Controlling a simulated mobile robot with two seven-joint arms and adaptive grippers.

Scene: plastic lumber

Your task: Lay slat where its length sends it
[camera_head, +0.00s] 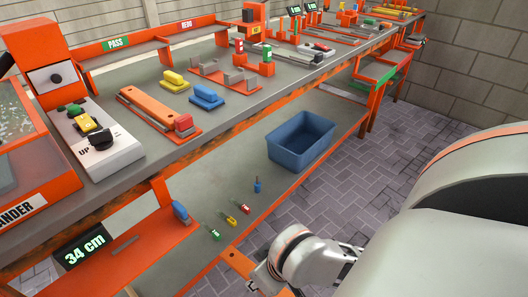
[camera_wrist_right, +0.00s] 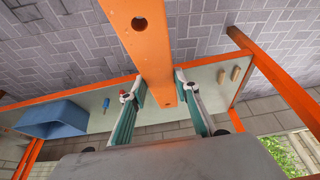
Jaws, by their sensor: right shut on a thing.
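An orange slat (camera_wrist_right: 150,40) with a round hole near its end lies between the two fingers of my right gripper (camera_wrist_right: 155,88), which is shut on it. In the head view a piece of the slat (camera_head: 238,262) shows low in the middle, in front of the bench, beside my right wrist; the fingers are hidden there. On the bench, the PASS rack (camera_head: 116,43) and the REDO rack (camera_head: 186,26) stand side by side at the back. A display (camera_head: 84,246) at lower left reads 34 cm beside an orange measuring bed (camera_head: 140,250). My left gripper is not in view.
A blue bin (camera_head: 300,140) stands on the lower shelf, with small screwdrivers (camera_head: 230,219) nearby. Another orange slat (camera_head: 147,106) lies on the bench near yellow and blue blocks (camera_head: 206,97). A sander (camera_head: 25,190) stands at left. Paved floor at right is open.

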